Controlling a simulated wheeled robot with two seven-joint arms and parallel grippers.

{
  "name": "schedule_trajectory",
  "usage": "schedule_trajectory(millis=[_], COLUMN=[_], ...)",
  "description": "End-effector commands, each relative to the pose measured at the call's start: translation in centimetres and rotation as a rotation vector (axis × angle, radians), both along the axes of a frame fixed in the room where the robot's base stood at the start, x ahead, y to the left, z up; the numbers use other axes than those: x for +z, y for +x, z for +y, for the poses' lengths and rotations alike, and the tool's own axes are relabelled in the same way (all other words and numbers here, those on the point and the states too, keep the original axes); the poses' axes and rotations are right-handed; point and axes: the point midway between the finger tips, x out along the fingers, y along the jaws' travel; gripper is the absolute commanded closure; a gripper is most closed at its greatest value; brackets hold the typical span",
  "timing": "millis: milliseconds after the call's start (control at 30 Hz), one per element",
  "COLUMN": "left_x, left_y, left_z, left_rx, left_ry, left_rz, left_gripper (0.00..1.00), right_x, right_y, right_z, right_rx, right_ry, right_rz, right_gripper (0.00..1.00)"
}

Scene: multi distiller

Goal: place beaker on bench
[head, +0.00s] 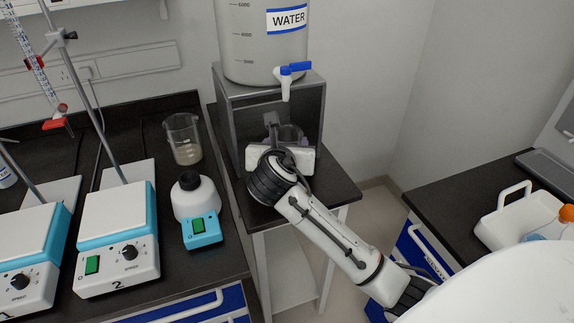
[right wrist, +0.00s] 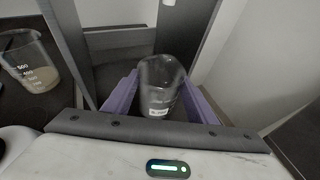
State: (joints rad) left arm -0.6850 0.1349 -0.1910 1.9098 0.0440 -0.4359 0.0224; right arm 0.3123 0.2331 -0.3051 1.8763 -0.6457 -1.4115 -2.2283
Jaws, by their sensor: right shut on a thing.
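A clear glass beaker (right wrist: 160,85) stands between the two purple-grey fingers of my right gripper (right wrist: 158,100) in the right wrist view. The gripper is shut on it, and the beaker looks empty. In the head view my right gripper (head: 284,138) reaches into the open metal stand (head: 228,125) below the water tank's spout. The beaker is mostly hidden there behind my wrist. A second beaker (head: 183,140) with cloudy liquid stands on the black bench (head: 130,187) at the left; it also shows in the right wrist view (right wrist: 27,62). My left gripper is out of view.
A water tank (head: 262,45) with a blue-handled tap (head: 288,75) sits on the stand. A white tray (head: 515,215) lies on the right counter.

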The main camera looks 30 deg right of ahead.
Motion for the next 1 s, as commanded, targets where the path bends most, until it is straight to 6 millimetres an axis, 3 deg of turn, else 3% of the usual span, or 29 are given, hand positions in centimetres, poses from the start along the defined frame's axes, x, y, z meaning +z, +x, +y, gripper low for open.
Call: schedule_trajectory(millis=[433,833,867,933,1000], left_x=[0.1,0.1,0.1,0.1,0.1], left_y=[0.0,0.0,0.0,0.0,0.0], left_z=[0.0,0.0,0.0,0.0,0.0], left_rx=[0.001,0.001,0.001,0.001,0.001], left_ry=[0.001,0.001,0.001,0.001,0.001], left_rz=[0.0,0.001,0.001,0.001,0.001], left_gripper=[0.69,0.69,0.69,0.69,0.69], right_x=[-5.0,-5.6,-5.6,-5.5,-5.5], right_y=[0.0,0.0,0.0,0.0,0.0], right_z=[0.0,0.0,0.0,0.0,0.0], right_rx=[0.0,0.001,0.001,0.001,0.001], right_ry=[-0.001,-0.002,-0.001,-0.001,-0.001], right_rz=[0.001,-0.003,-0.002,-0.002,-0.002], right_gripper=[0.72,0.72,0.43,0.31,0.3])
